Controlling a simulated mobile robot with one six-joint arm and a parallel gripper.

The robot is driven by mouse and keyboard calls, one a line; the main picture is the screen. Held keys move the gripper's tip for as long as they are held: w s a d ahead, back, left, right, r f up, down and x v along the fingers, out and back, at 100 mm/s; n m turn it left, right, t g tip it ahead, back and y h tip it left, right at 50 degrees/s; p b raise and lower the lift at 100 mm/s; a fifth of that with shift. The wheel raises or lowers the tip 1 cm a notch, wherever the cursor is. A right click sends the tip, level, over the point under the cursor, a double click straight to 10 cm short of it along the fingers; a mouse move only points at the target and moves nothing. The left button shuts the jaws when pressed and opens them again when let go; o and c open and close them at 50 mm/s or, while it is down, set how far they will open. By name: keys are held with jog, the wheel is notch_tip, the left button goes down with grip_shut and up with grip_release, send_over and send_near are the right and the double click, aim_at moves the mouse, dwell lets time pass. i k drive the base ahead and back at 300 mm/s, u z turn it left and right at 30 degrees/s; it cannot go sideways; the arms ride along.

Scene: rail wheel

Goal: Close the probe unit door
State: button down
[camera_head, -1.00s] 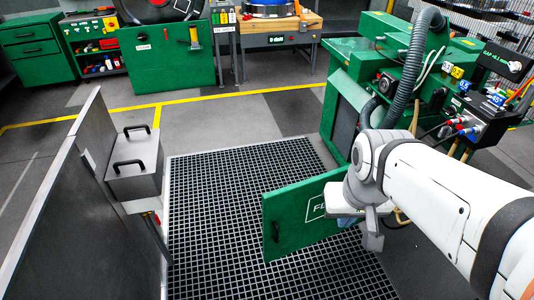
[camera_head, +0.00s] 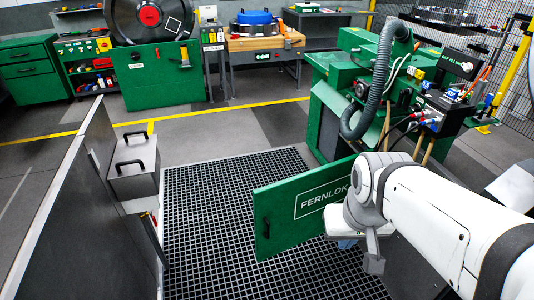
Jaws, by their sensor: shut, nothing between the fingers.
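The green door (camera_head: 290,215) stands open over the grated floor in the head view. It has white "FERNLOK..." lettering and a dark handle near its left edge. It belongs, as far as I can see, to the green machine (camera_head: 326,115) behind it, but its hinge side is hidden by my arm. My gripper (camera_head: 372,260) is shut and empty, at the right end of the door and pointing down. It overlaps the door's right part in the picture; I cannot tell whether it touches.
A black grating (camera_head: 200,220) covers the floor. A grey box with two handles (camera_head: 133,165) and a grey wall panel (camera_head: 75,220) stand at the left. A thick grey hose (camera_head: 378,85) hangs on the machine. Green workbenches line the back. The floor left of the door is clear.

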aim_at(288, 212)
jog(key=z, duration=0.05)
jog(key=i, duration=0.9)
jog(key=u, duration=0.05)
